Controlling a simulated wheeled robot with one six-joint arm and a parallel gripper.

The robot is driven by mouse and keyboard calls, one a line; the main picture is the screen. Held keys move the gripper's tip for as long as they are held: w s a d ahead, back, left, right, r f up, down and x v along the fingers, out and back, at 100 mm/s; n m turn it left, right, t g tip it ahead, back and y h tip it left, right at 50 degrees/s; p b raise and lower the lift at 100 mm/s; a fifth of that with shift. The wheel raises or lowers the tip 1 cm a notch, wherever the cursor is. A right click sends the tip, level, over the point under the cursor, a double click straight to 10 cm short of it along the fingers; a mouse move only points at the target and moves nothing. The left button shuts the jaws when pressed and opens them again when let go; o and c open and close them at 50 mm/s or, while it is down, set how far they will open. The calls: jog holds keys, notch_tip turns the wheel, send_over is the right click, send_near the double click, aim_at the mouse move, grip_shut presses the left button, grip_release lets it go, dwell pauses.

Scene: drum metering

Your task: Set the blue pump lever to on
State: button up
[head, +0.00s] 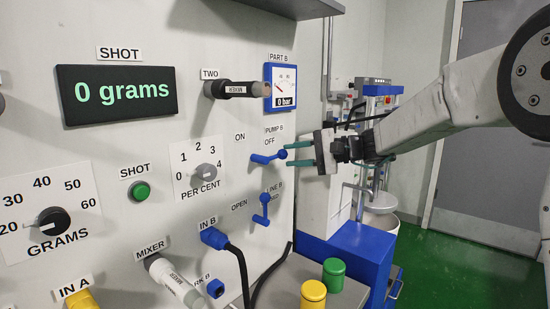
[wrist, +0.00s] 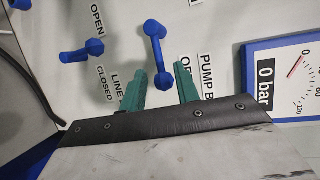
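The blue pump lever (head: 268,157) is on the white panel under the PUMP B label (head: 274,128). Its knob end points right, below OFF, and ON is printed to the left. In the wrist view the lever (wrist: 157,50) runs from its pivot down toward my fingers. My gripper (head: 286,155) has two green fingers and is open. In the wrist view the gripper (wrist: 160,70) has a finger on each side of the lever's knob end, with gaps showing. I cannot tell whether either finger touches it.
The blue line lever (head: 262,209) is just below, and it also shows in the wrist view (wrist: 82,50). The PART B gauge (head: 281,88) reads 0 bar. A blue IN B fitting (head: 214,237) with a black hose is lower left. Yellow and green capped cylinders (head: 333,275) stand in front.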

aim_at(278, 156)
jog(key=shift+x, duration=2.8)
grip_shut()
